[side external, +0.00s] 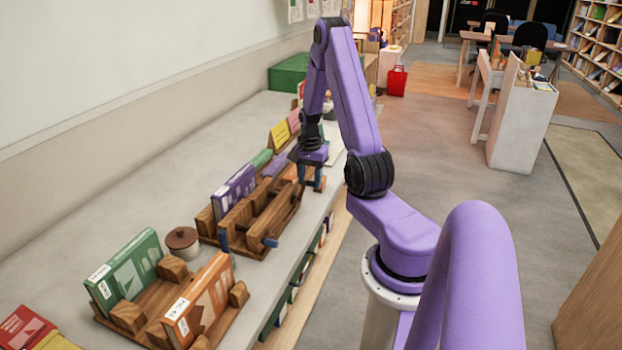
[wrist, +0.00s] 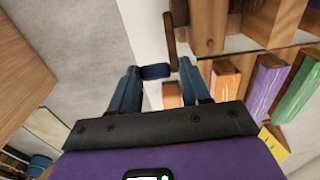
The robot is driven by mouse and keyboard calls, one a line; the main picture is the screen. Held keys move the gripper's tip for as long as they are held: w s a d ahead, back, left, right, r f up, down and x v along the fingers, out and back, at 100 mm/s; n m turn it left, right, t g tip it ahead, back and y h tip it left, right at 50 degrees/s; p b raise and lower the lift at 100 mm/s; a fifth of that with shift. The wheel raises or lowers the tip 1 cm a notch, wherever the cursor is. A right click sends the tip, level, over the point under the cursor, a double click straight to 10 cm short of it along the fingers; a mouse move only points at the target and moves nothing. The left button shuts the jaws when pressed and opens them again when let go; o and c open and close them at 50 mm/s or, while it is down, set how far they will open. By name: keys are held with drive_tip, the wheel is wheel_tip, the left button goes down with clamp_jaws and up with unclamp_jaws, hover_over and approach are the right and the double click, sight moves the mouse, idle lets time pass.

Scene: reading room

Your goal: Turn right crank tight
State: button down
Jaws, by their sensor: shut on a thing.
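A wooden book press (side external: 262,215) stands along the counter's front edge, with a purple book (side external: 234,192) behind it. A blue crank handle (side external: 270,242) sticks out of its near left part. My gripper (side external: 313,184) is at the press's right end, fingers pointing down. In the wrist view, a blue handle (wrist: 155,71) on a dark brown crank arm (wrist: 170,38) lies between the two blue fingers of my gripper (wrist: 158,70), which are shut on it. How tight the crank is cannot be told.
A brown-lidded pot (side external: 182,241) and a wooden holder (side external: 128,316) with green (side external: 125,270) and orange (side external: 198,300) books stand to the left. Several books stand behind my gripper. Floor lies open right of the counter (side external: 150,200).

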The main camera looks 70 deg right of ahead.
drive_tip(key=shift+s+a, duration=0.15)
drive_tip(key=shift+s, duration=0.45)
drive_tip(key=shift+a+r+h, duration=0.2)
drive_tip(key=shift+h, duration=0.4)
drive_tip(key=c, duration=0.7)
unclamp_jaws()
drive_tip(key=shift+w, duration=0.1)
drive_tip(key=shift+w, duration=0.2)
drive_tip(key=shift+r, duration=0.2)
drive_tip(key=r, duration=0.5)
drive_tip(key=a+r, duration=0.1)
drive_tip(key=r, duration=0.5)
drive_tip(key=a+r, duration=0.1)
drive_tip(key=r, duration=0.5)
drive_tip(key=shift+a, duration=0.2)
